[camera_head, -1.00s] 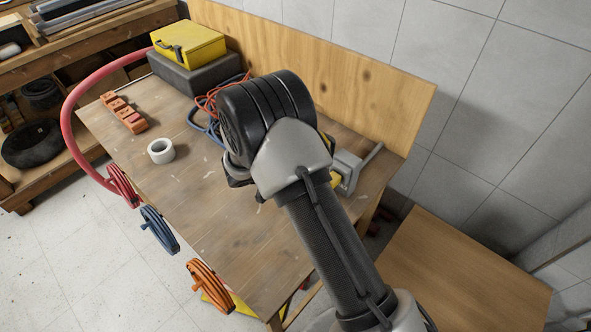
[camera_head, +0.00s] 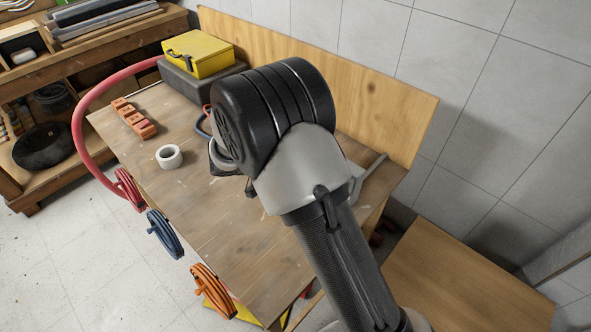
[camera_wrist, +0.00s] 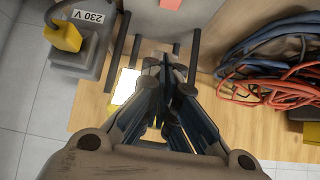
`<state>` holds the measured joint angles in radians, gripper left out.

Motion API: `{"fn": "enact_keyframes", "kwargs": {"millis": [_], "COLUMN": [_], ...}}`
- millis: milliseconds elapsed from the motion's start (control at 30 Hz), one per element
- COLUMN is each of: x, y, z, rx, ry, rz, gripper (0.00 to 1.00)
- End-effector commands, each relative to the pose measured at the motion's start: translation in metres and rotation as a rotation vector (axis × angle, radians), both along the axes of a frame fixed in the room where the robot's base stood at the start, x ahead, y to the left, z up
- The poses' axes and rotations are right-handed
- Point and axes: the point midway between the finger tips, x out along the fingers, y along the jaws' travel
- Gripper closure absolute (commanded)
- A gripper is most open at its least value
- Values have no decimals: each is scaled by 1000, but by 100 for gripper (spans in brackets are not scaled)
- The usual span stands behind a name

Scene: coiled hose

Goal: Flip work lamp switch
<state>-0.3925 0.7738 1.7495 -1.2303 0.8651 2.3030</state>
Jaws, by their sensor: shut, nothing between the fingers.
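A grey box with a "230 V" label (camera_wrist: 83,35) is at the upper left of the wrist view. A yellow block-like part (camera_wrist: 62,35), possibly the switch, sticks out from it. My gripper (camera_wrist: 170,72) is shut and empty in the middle of the wrist view, apart from the yellow part and to its right. A bright white panel (camera_wrist: 125,84), perhaps the lamp's face, shows partly behind the fingers. In the head view, a grey box (camera_head: 357,183) peeks out right of my arm, mostly hidden. The arm also hides the fingertips there.
Blue and orange cables (camera_wrist: 270,60) lie coiled at the right of the wrist view. The workbench (camera_head: 215,230) holds a white tape roll (camera_head: 169,156), an orange block strip (camera_head: 133,118) and a yellow case (camera_head: 198,58). A wooden backboard (camera_head: 385,105) runs along the back edge.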

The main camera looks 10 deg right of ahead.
Motion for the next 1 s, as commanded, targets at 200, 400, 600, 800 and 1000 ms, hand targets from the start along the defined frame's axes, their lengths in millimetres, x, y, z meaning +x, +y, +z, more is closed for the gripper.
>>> {"fn": "enact_keyframes", "kwargs": {"millis": [200,400,600,800,1000], "x": [-9,-12,-11,-11,-26], "y": [14,16,15,15,-2], "z": [24,27,27,27,57], "rx": [-1,-1,0,0,1], "ry": [-2,-1,-1,-1,49], "rz": [1,-1,-1,-1,5], "gripper": [100,100,100,100,100]}}
